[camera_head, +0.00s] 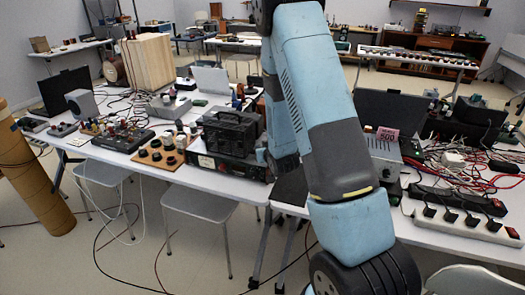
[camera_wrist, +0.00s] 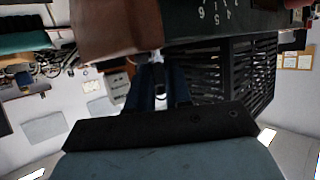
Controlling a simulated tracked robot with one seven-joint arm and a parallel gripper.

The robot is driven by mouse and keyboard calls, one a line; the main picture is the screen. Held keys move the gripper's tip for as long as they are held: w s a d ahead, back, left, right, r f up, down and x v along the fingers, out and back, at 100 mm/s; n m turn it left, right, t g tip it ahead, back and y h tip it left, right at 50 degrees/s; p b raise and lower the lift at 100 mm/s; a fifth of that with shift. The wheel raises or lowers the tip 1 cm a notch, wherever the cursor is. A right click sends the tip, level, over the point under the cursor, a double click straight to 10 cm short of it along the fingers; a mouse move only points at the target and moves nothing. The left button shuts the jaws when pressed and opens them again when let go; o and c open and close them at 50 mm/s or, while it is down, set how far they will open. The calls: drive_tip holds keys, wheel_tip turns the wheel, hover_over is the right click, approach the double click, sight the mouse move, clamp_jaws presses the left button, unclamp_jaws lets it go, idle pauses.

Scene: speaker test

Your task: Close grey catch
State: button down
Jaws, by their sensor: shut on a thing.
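In the wrist view my gripper (camera_wrist: 160,88) has its two dark fingers close together, shut on a small pale grey part (camera_wrist: 158,57) that appears to be the grey catch. Most of this part is hidden between the fingers. It is at the edge of a dark panel with numerals (camera_wrist: 215,18), next to a brown block (camera_wrist: 115,28). Whether the catch is open or closed cannot be told. In the head view my arm hides most of the gripper, near the right side of the black slatted case (camera_head: 230,132).
The black case stands on a black unit (camera_head: 228,165) on the white table. A wooden board with round parts (camera_head: 163,152) lies to its left. Cables and power strips (camera_head: 468,222) crowd the right table. A cardboard tube (camera_head: 35,180) stands at far left.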

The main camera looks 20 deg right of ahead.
drive_tip(key=n+g+y, duration=0.1)
drive_tip(key=n+y, duration=0.1)
drive_tip(key=y, duration=0.1)
drive_tip(key=d+n+y, duration=0.1)
drive_tip(key=n+y, duration=0.1)
drive_tip(key=n, duration=0.1)
drive_tip(key=shift+w+d+g+y, duration=0.1)
drive_tip(key=shift+d+g+y, duration=0.05)
drive_tip(key=shift+g+y, duration=0.25)
drive_tip(key=shift+w+d+n+g+y, duration=0.1)
drive_tip(key=shift+n+g+y, duration=0.9)
drive_tip(key=shift+n, duration=0.25)
drive_tip(key=shift+w+n+g+y, duration=0.1)
drive_tip(key=shift+n+g+y, duration=0.7)
drive_tip(key=shift+n+y, duration=0.4)
drive_tip(key=shift+n, duration=0.25)
drive_tip(key=c, duration=1.2)
unclamp_jaws()
drive_tip(key=v, duration=0.7)
drive_tip(key=shift+d, duration=0.2)
